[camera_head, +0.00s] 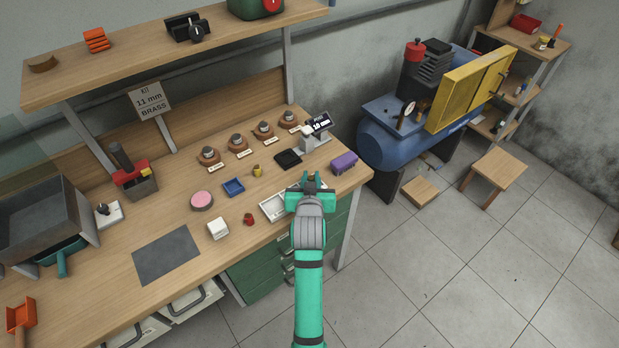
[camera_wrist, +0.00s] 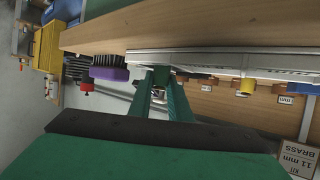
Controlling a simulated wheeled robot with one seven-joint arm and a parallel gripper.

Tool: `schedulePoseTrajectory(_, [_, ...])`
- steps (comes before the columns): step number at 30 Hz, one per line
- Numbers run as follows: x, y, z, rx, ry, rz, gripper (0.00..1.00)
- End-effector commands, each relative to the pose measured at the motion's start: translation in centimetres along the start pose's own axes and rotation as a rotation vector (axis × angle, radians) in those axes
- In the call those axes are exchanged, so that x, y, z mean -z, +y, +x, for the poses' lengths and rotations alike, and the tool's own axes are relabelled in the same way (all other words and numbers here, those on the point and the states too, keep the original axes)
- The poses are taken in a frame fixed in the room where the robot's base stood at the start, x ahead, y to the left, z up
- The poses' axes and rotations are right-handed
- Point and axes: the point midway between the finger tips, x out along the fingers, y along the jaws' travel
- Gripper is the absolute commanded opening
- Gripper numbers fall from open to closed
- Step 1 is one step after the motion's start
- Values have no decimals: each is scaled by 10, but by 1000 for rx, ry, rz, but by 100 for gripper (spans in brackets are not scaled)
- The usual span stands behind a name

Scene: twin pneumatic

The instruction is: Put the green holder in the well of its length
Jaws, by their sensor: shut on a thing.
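My gripper (camera_head: 307,180) is over the right front of the workbench, at the right end of a white tray (camera_head: 273,207). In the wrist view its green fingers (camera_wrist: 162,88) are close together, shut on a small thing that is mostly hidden.
A black tray (camera_head: 288,159) and a small display (camera_head: 320,123) stand behind. A sign (camera_head: 151,103) reads 11 mm brass.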

Motion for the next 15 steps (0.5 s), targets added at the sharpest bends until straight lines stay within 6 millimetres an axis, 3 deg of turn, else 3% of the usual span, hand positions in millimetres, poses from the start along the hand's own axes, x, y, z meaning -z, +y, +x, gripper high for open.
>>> schedulePoseTrajectory(5, [-3,-1,1,1,0,-1,0])
schedulePoseTrajectory(6, [-3,-1,1,1,0,-1,27])
schedulePoseTrajectory(7, [-3,-1,1,1,0,-1,34])
schedulePoseTrajectory(15, [-2,2,1,-4,0,0,36])
